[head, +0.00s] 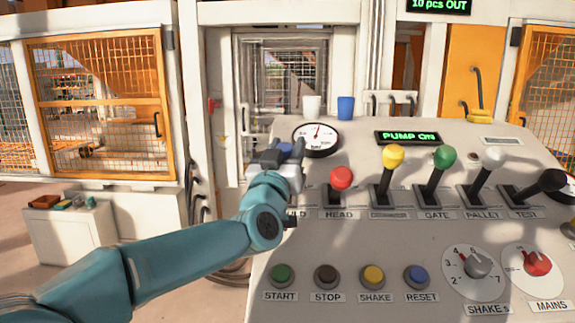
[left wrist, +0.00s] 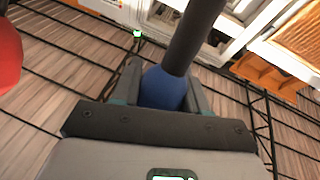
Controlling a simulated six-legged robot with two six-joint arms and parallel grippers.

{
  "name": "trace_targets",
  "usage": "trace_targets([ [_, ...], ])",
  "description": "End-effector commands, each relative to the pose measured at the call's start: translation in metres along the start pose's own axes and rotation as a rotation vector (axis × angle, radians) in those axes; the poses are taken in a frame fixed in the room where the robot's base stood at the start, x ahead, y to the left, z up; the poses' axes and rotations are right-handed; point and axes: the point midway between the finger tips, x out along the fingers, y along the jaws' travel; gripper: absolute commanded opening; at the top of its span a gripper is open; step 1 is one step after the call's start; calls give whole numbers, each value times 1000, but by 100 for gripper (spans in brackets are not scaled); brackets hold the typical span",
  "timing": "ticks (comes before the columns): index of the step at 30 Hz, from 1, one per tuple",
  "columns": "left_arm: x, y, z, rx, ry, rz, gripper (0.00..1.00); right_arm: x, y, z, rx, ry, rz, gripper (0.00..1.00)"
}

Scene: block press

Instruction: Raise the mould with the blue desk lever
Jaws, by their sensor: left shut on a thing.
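The blue lever's knob (head: 284,147) sits at the left end of the desk's lever row and is mostly hidden by my left gripper (head: 280,155). In the left wrist view the blue knob (left wrist: 162,90) is between the two fingers of my left gripper (left wrist: 163,88), which is shut on it. Its dark shaft (left wrist: 196,35) runs up from the knob in that view. The label under this lever is partly covered by my arm. The mould is not clearly seen in either view. My right gripper is not in view.
The red lever (head: 342,178) stands close right of my gripper. Yellow (head: 393,156), green (head: 445,157), white (head: 493,158) and black levers follow. A gauge (head: 317,137) is just behind. A display (head: 408,138) reads PUMP ON. Buttons and dials line the desk's front.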

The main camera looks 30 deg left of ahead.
Motion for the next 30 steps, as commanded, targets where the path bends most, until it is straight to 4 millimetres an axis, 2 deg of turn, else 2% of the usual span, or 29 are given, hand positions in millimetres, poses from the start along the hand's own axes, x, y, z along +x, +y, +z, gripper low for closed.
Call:
trace_targets([
  [10,-1,1,0,0,1,2,0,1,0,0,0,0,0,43],
  [11,-1,1,0,0,1,2,53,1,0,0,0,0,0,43],
  [12,-1,1,0,0,1,2,66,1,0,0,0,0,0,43],
  [13,-1,1,0,0,2,2,68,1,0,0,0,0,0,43],
  [23,-4,0,1,-1,3,2,68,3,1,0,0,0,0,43],
  [26,-17,0,2,-2,4,2,68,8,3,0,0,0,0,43],
  [30,-50,0,3,-2,4,3,68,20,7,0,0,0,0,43],
])
